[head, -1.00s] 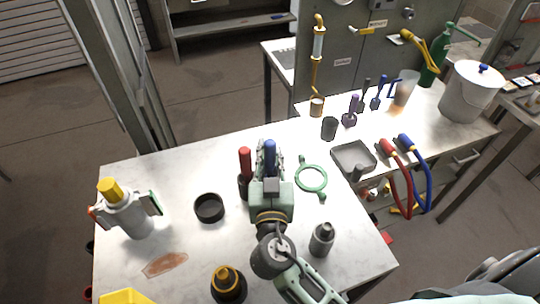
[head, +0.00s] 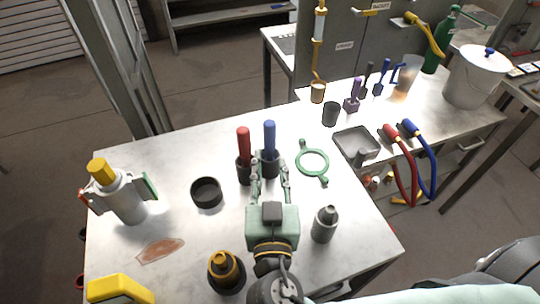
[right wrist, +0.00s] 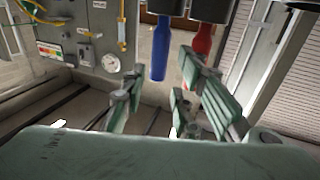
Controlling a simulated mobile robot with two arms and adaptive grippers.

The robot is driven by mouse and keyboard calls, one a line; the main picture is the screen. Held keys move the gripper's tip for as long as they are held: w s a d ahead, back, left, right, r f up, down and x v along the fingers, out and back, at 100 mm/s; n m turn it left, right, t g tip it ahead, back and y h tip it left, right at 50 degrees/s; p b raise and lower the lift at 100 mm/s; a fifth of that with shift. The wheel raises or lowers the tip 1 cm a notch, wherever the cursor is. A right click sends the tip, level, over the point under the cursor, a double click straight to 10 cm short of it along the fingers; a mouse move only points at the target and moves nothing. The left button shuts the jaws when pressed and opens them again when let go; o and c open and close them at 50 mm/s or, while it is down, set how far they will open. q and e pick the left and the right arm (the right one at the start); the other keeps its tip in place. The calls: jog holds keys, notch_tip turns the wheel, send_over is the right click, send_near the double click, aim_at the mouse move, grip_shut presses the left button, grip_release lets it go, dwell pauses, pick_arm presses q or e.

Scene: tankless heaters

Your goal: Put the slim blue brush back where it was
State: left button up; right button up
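The slim blue brush (head: 269,136) stands upright in a dark cup (head: 270,164) on the near table, right of a red-handled one. Only its blue handle shows; its lower end is hidden in the cup. My right gripper (head: 270,180) is on the near side of that cup, fingers spread and pointing towards it. In the right wrist view the blue handle (right wrist: 160,52) shows inverted, beyond the open fingers (right wrist: 165,90), with nothing between them. My left gripper is in neither view.
The red handle (head: 244,142) stands in a dark cup close on the left. A green ring (head: 314,163) lies to the right, a black round dish (head: 206,191) to the left. A grey bottle (head: 325,224) and a black-and-yellow piece (head: 226,269) stand nearer.

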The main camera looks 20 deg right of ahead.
jog(key=shift+b+v, duration=0.35)
jog(key=shift+v, duration=1.1)
jog(key=shift+r, duration=0.15)
